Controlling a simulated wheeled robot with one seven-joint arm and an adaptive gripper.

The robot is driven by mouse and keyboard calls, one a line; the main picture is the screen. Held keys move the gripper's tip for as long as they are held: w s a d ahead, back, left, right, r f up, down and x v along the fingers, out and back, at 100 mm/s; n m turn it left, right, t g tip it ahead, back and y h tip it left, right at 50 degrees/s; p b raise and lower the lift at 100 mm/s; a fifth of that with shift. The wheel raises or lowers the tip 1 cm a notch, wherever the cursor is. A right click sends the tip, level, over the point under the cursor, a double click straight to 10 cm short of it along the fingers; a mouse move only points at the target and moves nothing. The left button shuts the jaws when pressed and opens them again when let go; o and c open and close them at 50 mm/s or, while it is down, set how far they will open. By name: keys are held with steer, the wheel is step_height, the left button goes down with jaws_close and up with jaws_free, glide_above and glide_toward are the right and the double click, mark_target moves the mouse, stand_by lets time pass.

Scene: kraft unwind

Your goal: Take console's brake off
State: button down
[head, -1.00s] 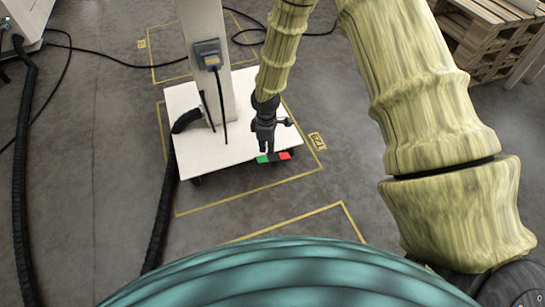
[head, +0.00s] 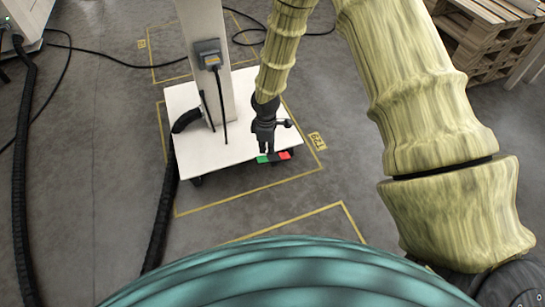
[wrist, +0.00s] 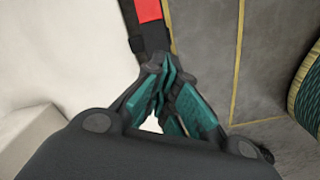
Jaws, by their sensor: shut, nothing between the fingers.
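The console is a pale column (head: 208,100) on a white wheeled base plate (head: 215,150). Its brake is a dark pedal bar at the plate's front edge, with a green end (head: 262,159) at left and a red end (head: 285,155) at right. My gripper (head: 266,150) points down just above the bar, near its green end, shut and empty. In the wrist view, the fingertips (wrist: 164,66) are closed together by the bar's black middle, and the red end (wrist: 147,10) lies beyond them. The gripper hides the green end there. I cannot tell which end is pressed or whether the fingers touch it.
A black hose (head: 163,215) and cables run over the floor at left. Yellow tape (head: 250,190) outlines the console's place. Wooden pallets (head: 480,40) stand at the upper right. The floor in front of the plate is clear.

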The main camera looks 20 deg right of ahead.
mark_target(267, 158)
steer(key=shift+f+b, duration=0.35)
steer(key=shift+f, duration=1.85)
stand_by(1.8)
steer(key=shift+r+p, duration=3.6)
